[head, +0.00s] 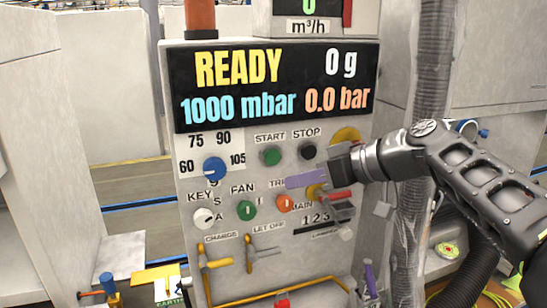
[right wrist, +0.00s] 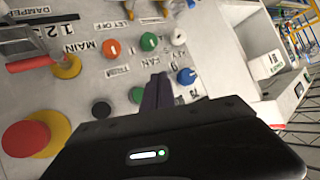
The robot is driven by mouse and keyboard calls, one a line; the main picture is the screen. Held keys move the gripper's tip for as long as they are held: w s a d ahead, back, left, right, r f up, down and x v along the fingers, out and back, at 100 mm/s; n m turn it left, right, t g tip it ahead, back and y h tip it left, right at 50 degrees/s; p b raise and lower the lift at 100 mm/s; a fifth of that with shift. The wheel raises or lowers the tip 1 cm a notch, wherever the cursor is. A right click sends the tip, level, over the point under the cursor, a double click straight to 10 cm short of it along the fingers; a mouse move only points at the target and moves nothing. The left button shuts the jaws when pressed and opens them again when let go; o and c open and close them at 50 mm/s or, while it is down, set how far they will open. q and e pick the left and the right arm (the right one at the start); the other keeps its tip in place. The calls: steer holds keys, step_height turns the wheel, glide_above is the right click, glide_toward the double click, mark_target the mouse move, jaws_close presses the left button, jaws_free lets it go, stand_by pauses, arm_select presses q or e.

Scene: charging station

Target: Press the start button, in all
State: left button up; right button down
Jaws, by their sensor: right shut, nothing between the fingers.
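The start button (head: 271,155) is a round green button under the START label on the grey panel. It also shows in the right wrist view (right wrist: 137,95), left of my fingers. The black stop button (head: 307,150) sits to its right. My right gripper (head: 290,182) comes in from the right with purple fingers shut and empty. In the head view its tips are below and right of the start button. Contact with the panel cannot be told. The display (head: 276,84) reads READY, 0 g, 1000 mbar and 0.0 bar. My left gripper is not in view.
Near my fingers are the blue dial (head: 215,168), white key switch (head: 204,218), green fan knob (head: 246,210) and orange knob (head: 284,202). A red mushroom button on yellow (right wrist: 26,138) shows in the right wrist view. Yellow-handled levers (head: 262,252) stick out below.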

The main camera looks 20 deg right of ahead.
steer(key=w+p, duration=0.1)
steer(key=w, duration=0.1)
steer(key=p, duration=0.4)
glide_toward(268, 163)
steer(key=shift+s+a+f+x, duration=0.35)
steer(key=shift+s+x, duration=0.1)
steer(key=shift+x, duration=2.05)
steer(key=shift+w, duration=0.4)
steer(key=shift+w+r, duration=0.1)
steer(key=shift+w, duration=0.35)
stand_by(0.4)
steer(key=shift+s+b, duration=0.85)
steer(key=shift+b, duration=0.2)
